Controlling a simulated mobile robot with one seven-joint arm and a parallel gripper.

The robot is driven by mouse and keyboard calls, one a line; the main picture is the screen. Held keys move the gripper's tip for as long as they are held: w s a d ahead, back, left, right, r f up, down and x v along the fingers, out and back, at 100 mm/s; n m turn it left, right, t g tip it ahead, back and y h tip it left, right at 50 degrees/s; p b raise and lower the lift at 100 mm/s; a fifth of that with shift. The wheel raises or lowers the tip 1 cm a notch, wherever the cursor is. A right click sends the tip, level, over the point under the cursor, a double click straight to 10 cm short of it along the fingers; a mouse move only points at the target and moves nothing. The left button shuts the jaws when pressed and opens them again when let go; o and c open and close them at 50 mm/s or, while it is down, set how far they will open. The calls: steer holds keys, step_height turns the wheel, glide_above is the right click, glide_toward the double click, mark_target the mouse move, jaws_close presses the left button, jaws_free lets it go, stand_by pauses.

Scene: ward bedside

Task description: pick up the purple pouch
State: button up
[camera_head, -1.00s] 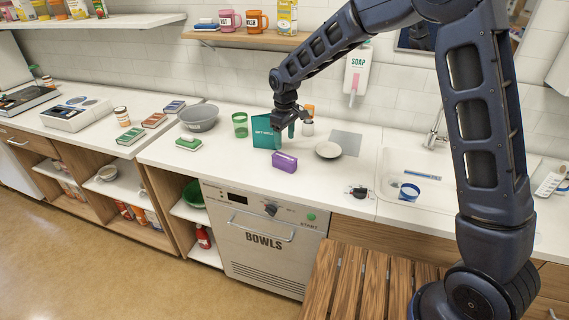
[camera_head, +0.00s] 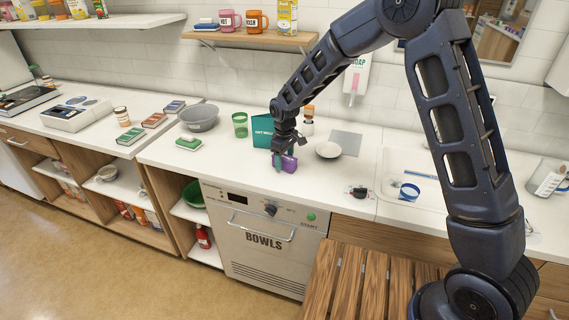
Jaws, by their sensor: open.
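The purple pouch (camera_head: 289,164) lies on the white counter (camera_head: 235,165), near its front edge above the dishwasher. My gripper (camera_head: 284,160) has its fingers down at the pouch, with a finger in front of its left part. The gripper is open. The fingers hide part of the pouch, and I cannot tell whether they touch it.
A white dish (camera_head: 328,150) lies to the right, and a green tumbler (camera_head: 240,125) and a green-white sponge (camera_head: 189,143) to the left. A black knob-like item (camera_head: 360,192) sits near the front edge.

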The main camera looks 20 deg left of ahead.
steer(key=c, duration=1.1)
